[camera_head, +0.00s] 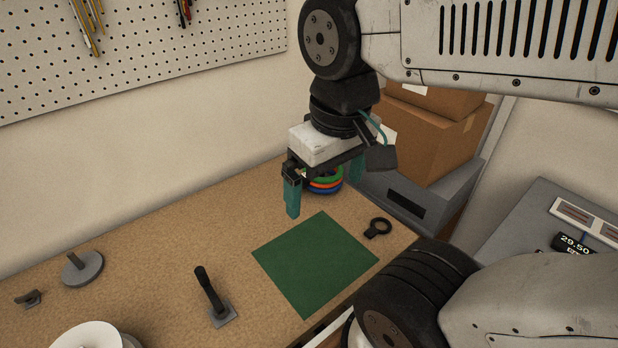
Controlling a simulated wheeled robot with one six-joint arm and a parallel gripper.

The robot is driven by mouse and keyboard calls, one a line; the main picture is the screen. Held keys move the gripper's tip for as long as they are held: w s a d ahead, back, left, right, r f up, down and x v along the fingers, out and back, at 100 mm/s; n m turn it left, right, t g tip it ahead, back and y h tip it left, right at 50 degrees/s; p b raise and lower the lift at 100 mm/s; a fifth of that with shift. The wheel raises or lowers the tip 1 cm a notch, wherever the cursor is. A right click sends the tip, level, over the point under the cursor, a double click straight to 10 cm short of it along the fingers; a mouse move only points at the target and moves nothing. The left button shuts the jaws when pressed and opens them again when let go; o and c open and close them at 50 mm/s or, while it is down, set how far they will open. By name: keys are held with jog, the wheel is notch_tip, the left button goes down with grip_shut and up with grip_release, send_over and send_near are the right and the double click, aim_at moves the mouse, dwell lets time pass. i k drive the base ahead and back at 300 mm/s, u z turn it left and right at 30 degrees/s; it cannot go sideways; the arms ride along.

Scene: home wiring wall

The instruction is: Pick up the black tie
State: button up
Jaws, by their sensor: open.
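A small black loop with a short tab, which looks like the black tie (377,228), lies flat on the tan workbench just right of the green mat's far right edge. My gripper (323,199) points down above the far part of the bench, to the left of and behind the loop in the picture. Its two teal fingers are spread apart, and no object shows held between them. The right finger is partly hidden by the gripper body. The green mat (315,262) is bare.
Stacked green, orange and blue rings (325,184) show behind my gripper. A black upright piece on a grey base (222,315), a grey disc (82,268) and a white spool (88,338) stand left. Cardboard boxes (425,135) and a grey bin (405,200) are right.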

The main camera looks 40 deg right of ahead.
aim_at(371, 233)
jog(key=k, duration=1)
jog(key=u, duration=0.85)
jog(key=i, duration=0.95)
jog(key=z, duration=1)
